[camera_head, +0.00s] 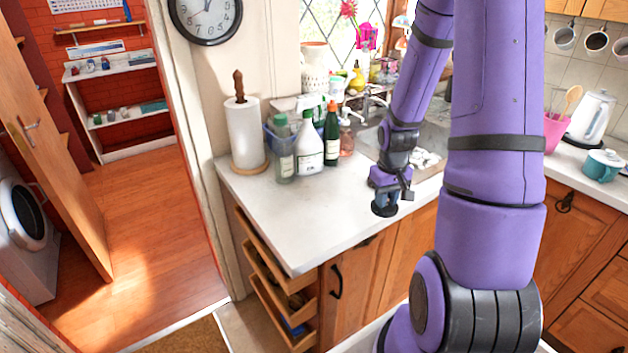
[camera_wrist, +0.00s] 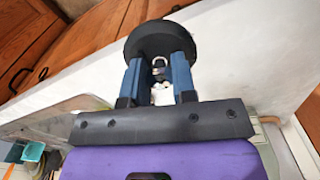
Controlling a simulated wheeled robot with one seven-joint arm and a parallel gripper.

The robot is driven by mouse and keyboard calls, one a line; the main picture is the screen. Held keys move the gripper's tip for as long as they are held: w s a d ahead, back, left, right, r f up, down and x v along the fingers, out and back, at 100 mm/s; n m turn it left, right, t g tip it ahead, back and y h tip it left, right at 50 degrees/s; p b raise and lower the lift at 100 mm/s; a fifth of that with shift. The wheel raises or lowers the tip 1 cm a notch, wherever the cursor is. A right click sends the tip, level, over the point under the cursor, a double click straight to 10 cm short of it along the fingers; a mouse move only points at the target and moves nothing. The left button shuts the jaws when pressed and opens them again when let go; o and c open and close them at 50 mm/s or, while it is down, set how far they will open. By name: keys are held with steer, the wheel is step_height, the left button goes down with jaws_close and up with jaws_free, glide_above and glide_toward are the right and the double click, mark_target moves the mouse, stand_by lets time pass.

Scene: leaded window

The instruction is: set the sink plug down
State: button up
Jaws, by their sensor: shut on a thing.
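The sink plug (camera_head: 384,209) is a black round disc held at the tips of my gripper (camera_head: 386,198), near the front edge of the white countertop (camera_head: 290,212). In the wrist view the plug (camera_wrist: 162,38) sits between the two blue fingers of my gripper (camera_wrist: 160,62), with a small metal ring showing between them. The gripper is shut on the plug. I cannot tell whether the plug touches the countertop or hangs above it. The sink (camera_head: 433,143) is behind my gripper, partly hidden by my arm.
Several bottles, including a white one (camera_head: 308,150), and a paper towel roll (camera_head: 245,133) stand on the counter's left. Free counter lies in front of them. Open drawers (camera_head: 275,285) jut out below the left end. A kettle (camera_head: 592,117) and teal pot (camera_head: 603,166) stand right.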

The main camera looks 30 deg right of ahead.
steer(key=w+a, duration=0.2)
steer(key=w, duration=0.2)
steer(key=w+a+f, duration=0.1)
steer(key=w+a, duration=0.2)
steer(key=w, duration=0.1)
steer(key=w+a, duration=0.2)
steer(key=w, duration=0.2)
steer(key=shift+w+a+f, duration=0.2)
steer(key=shift+w+a, duration=0.05)
steer(key=shift+w, duration=0.15)
steer(key=shift+w+a+f, duration=0.15)
steer(key=shift+w+f, duration=0.05)
steer(key=shift+f, duration=0.7)
steer(key=shift+w+a+f, duration=0.1)
steer(key=shift+w+f, duration=0.05)
steer(key=shift+f, duration=0.75)
steer(key=shift+f, duration=0.1)
steer(key=o, duration=0.9)
steer(key=shift+o, duration=0.2)
